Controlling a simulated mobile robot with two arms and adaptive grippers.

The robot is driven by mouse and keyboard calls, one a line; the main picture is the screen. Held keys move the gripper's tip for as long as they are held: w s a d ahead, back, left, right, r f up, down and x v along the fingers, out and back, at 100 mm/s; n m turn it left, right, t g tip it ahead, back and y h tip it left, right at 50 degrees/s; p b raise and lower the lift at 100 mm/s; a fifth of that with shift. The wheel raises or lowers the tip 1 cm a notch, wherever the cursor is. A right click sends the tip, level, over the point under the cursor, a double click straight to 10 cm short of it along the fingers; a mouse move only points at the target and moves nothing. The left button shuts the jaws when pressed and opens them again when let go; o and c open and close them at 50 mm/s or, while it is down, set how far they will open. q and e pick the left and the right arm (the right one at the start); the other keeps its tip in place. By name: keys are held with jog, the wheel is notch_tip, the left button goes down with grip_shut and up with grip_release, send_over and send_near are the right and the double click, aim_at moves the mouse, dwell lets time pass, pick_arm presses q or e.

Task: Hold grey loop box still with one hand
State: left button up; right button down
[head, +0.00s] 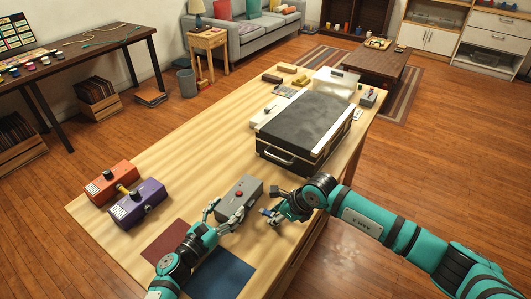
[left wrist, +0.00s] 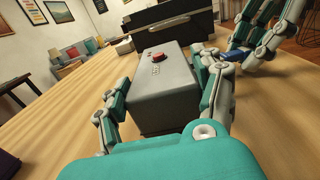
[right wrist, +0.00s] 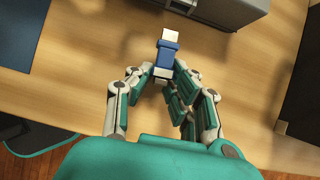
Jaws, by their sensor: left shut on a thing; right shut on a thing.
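The grey loop box (head: 239,191), with a red button on top, stands on the wooden table near its right edge. It fills the middle of the left wrist view (left wrist: 160,90). My left gripper (head: 228,210) is shut on the near end of the box, one finger along each side, also in the left wrist view (left wrist: 163,104). My right gripper (head: 274,207) is shut on a small blue piece with pale ends (right wrist: 168,55). It holds this piece beside the box, apart from it. The grey box's edge shows at the top of the right wrist view (right wrist: 225,9).
An orange box (head: 108,181) and a purple box (head: 139,204) stand to the left, with a yellow piece between them. A large black case (head: 306,122) stands behind. A dark red mat (head: 168,242) and a blue mat (head: 222,276) lie in front. Bare table lies between the boxes and case.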

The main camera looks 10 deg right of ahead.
aim_at(227, 277)
jog(key=s+a+r+n+g, duration=0.1)
jog(key=s+a, duration=0.1)
jog(key=a, duration=0.1)
jog(key=s+a+r+n+h, duration=0.1)
jog(key=s+a, duration=0.2)
jog(key=s+a+r+n+g+h, duration=0.1)
jog(key=s+a, duration=0.2)
jog(key=a, duration=0.1)
jog(key=shift+s+r+n+g, duration=0.15)
jog(key=shift+r+n+g, duration=0.15)
jog(key=shift+r, duration=0.05)
jog(key=s+a+n+h, duration=0.1)
jog(key=s, duration=0.1)
jog(key=s+a+r+n, duration=0.1)
jog(key=s+a, duration=0.1)
jog(key=s+a+r+n+h, duration=0.1)
jog(key=s+n, duration=0.1)
jog(key=shift+s+a+r+g+h, duration=0.2)
jog(key=shift+g+h, duration=0.1)
jog(key=shift+g, duration=0.1)
jog(key=shift+s+f, duration=0.1)
jog(key=shift+s, duration=0.05)
jog(key=shift+f, duration=2.85)
jog(key=c, duration=1.2)
grip_release()
jog(key=shift+o, duration=0.2)
jog(key=shift+r, duration=0.1)
